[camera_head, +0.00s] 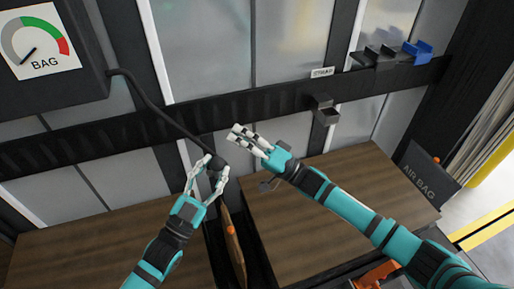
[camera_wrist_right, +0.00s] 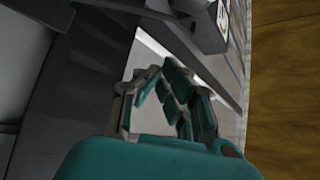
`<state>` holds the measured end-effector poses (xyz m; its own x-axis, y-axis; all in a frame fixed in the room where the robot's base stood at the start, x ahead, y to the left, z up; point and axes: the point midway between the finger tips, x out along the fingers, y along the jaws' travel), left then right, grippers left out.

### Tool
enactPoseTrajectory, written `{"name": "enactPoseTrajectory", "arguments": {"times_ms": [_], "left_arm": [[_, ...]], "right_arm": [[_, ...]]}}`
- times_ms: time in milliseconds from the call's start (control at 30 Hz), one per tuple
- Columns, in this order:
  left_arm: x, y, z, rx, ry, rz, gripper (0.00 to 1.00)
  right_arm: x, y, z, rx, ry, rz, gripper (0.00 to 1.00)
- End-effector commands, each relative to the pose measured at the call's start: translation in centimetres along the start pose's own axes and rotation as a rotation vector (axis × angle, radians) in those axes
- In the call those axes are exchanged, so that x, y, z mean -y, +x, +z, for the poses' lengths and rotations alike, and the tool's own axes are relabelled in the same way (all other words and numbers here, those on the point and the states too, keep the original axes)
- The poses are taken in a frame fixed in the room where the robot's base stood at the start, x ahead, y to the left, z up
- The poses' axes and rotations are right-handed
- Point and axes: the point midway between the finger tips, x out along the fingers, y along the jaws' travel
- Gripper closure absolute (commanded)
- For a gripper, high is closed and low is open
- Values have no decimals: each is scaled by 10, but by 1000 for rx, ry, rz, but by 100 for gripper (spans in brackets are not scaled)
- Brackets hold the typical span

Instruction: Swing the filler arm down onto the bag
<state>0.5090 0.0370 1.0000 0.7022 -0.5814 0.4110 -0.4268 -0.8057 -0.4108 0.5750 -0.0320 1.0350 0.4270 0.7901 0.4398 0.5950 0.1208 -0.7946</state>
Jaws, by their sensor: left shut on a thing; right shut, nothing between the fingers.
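The filler arm (camera_head: 165,116) is a thin black arm that runs from the gauge box at the upper left down to a dark head (camera_head: 217,163). My left gripper (camera_head: 215,168) is shut on the filler arm at that head, and its fingers partly hide it. The bag (camera_head: 236,250) is a brown upright strip with an orange valve (camera_head: 231,229), in the gap between two wooden loads, below the left gripper. The filler head is above the valve and apart from it. My right gripper (camera_head: 238,137) is shut and empty beside the head; its fingers also show in the right wrist view (camera_wrist_right: 165,85).
The gauge (camera_head: 42,42) marked BAG has its needle toward the lower left, on the grey part. Wooden loads (camera_head: 330,205) stand on both sides of the gap. A black rail (camera_head: 110,138) crosses the wall. An AIR BAG box (camera_head: 428,177) is at the right.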

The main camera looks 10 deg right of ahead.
Motion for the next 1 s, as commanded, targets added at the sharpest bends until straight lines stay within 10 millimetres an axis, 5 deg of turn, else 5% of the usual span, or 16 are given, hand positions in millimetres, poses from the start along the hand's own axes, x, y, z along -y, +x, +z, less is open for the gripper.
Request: {"name": "enactPoseTrajectory", "arguments": {"times_ms": [67, 333, 1000], "left_arm": [[0, 0, 0, 1, 1, 0, 100], [0, 0, 1, 2, 1, 0, 100], [1, 0, 1, 2, 0, -1, 100]], "right_arm": [[0, 17, 0, 0, 0, -2, 100], [-1, 2, 33, -1, 2, 3, 100], [1, -10, 48, 1, 0, 2, 100]]}}
